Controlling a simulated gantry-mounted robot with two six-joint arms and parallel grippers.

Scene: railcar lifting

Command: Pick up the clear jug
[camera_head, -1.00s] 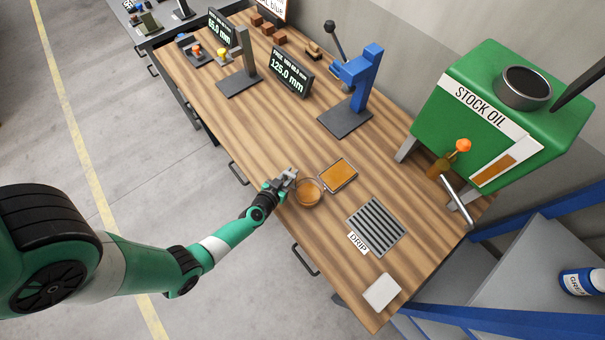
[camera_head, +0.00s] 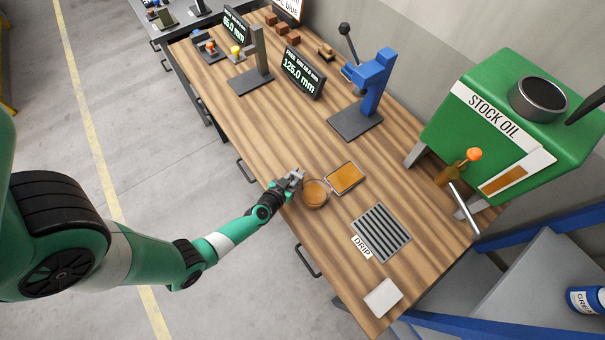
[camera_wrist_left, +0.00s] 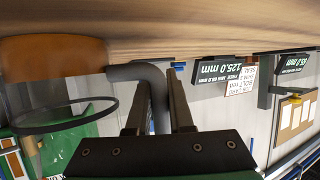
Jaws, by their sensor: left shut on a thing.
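The clear jug (camera_head: 316,194) stands on the wooden workbench near its front edge, with amber liquid inside. It also shows in the left wrist view (camera_wrist_left: 55,75), where the picture is turned over and its dark rim ring and grey handle (camera_wrist_left: 140,72) are visible. My left gripper (camera_head: 297,176) is at the jug's handle side, and in the wrist view its fingers (camera_wrist_left: 159,80) are closed about the handle. I cannot tell any gap between jug and bench. My right gripper is not in view.
A shallow amber-filled tray (camera_head: 345,177) sits right beside the jug. A drip grate (camera_head: 382,233) and a white block (camera_head: 383,297) lie nearer the front right. A green stock oil tank (camera_head: 500,120) and blue press (camera_head: 370,90) stand behind.

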